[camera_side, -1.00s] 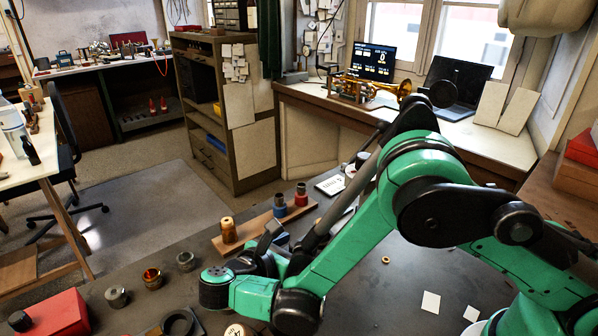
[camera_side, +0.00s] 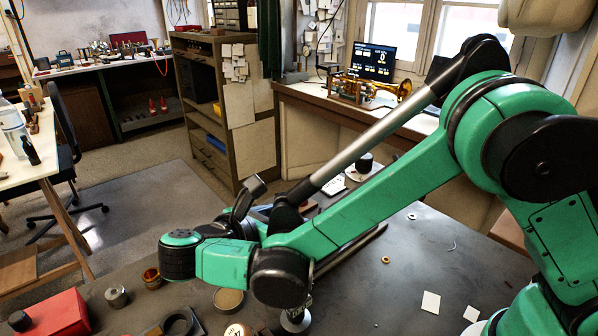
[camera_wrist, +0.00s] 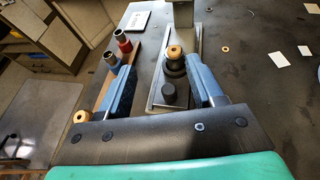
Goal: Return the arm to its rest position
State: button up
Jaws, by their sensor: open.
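My gripper (camera_wrist: 160,64) shows in the wrist view as two blue fingers spread wide apart. It is open, and I see nothing gripped between the fingers. How far the fingers are above these parts is hard to tell. In the side view my green arm reaches left over the dark bench, and its links hide the fingers.
A wooden strip (camera_wrist: 104,92) with red and grey-blue capped cylinders lies left of the tray. White cards (camera_side: 431,303) and a small ring (camera_side: 386,260) lie on the bench. A red box (camera_side: 55,315) stands at front left. A brass horn (camera_side: 380,86) sits on the back desk.

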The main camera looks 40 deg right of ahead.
jog(key=s+d+r+m+t+y, duration=0.1)
jog(key=d+m+y, duration=0.4)
jog(key=m, duration=0.5)
jog(key=s+d+r+m+t+y, duration=0.1)
jog(key=s+d+m+t+y, duration=0.1)
jog(key=s+d+m+y, duration=0.3)
jog(key=m+y, duration=0.3)
jog(key=m, duration=0.3)
jog(key=shift+s+r+t, duration=0.3)
jog(key=shift+t, duration=0.1)
jog(key=shift+d, duration=0.1)
